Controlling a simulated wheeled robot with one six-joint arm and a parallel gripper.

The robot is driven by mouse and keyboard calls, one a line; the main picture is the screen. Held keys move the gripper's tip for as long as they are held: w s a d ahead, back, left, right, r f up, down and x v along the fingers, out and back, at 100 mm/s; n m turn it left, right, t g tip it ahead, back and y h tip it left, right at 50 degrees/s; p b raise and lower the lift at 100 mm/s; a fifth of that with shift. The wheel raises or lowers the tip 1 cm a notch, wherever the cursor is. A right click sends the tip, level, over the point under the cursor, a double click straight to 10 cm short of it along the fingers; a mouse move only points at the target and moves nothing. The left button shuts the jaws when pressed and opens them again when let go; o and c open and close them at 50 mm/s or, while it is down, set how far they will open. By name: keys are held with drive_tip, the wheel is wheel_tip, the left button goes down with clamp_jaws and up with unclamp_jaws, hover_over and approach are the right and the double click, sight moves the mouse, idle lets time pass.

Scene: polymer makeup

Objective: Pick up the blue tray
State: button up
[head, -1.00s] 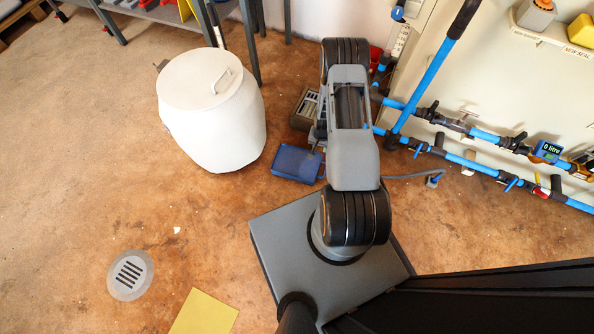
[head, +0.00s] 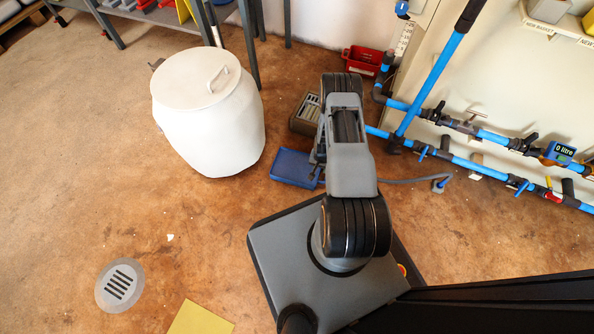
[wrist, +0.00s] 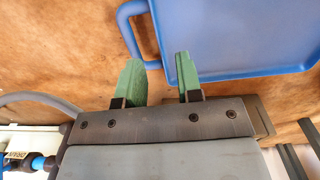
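The blue tray (head: 292,168) lies on the brown floor in the head view, left of my arm, which hides its right end. In the wrist view the tray (wrist: 230,35) fills the upper right, with its loop handle (wrist: 128,38) on the left side. My gripper (wrist: 158,64) has two green fingers, spread apart with nothing held between them. The lower part of the handle shows by the gap between the fingertips, and the right fingertip overlaps the tray's near left corner. I cannot tell whether the fingers touch the tray.
A white drum (head: 208,115) stands left of the tray. A grey-brown box (head: 305,114) and a red bin (head: 361,61) are behind it. Blue pipes (head: 430,85) run along the right. A floor drain (head: 120,285) and yellow sheet (head: 202,318) lie in the open left foreground.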

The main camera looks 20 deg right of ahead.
drive_tip(key=shift+f+b, duration=1.05)
drive_tip(key=shift+f, duration=1.05)
drive_tip(key=shift+f, duration=0.1)
clamp_jaws()
